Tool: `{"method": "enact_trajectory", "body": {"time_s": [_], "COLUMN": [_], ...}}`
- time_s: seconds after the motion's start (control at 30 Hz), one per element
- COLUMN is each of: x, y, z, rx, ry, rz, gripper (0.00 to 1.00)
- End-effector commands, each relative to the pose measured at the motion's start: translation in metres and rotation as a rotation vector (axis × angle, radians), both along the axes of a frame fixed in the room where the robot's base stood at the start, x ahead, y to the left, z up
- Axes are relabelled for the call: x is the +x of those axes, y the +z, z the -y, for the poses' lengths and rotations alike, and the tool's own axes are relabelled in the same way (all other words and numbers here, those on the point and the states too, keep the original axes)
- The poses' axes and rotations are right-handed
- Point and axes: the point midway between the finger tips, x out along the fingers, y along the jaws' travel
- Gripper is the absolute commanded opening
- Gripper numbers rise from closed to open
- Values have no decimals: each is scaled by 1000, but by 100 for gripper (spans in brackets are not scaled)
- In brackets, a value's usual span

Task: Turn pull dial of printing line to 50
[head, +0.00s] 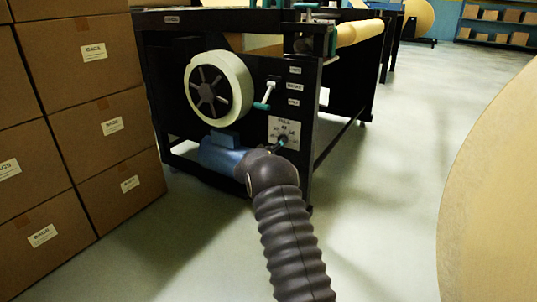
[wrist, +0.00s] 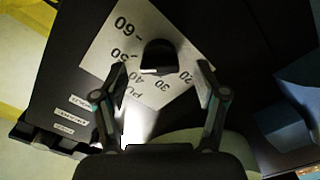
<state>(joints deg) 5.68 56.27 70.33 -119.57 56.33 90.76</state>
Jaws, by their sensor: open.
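The pull dial's white plate (head: 275,127) is on the dark front panel of the printing line (head: 330,85). In the wrist view the plate (wrist: 104,47) appears rotated, with numbers such as 60, 50, 30 and 20 around a dark knob (wrist: 158,54). My gripper (wrist: 162,70) is open, with one finger on each side of the knob and visible gaps between them. In the head view my gripper (head: 281,143) is at the lower part of the plate, and it hides the knob. I cannot tell which number the knob points to.
A white-rimmed wheel (head: 238,85) and a teal-handled lever (head: 265,96) are above the dial. A blue motor (head: 218,155) sits low beside my arm. Stacked cardboard boxes (head: 95,115) stand at the left, and a large tan roll (head: 490,190) at the right. Floor between is clear.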

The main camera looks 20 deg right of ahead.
Motion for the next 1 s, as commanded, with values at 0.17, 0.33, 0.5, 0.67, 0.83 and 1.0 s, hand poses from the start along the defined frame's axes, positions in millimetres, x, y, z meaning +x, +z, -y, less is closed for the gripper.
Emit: {"method": "enact_trajectory", "body": {"time_s": [0.17, 0.33, 0.5, 0.67, 0.83, 1.0], "x": [-22, -40, -49, -51, -51, -51], "y": [1, 1, 0, 0, 0, 0], "z": [-30, -51, -62, -65, -65, -65], "rx": [-1, -1, -1, -1, -1, -1], "ry": [2, 1, 0, -1, -1, -1], "rz": [-2, 0, -1, 0, 0, 0], "gripper": [72, 72, 72, 72, 72, 72]}}
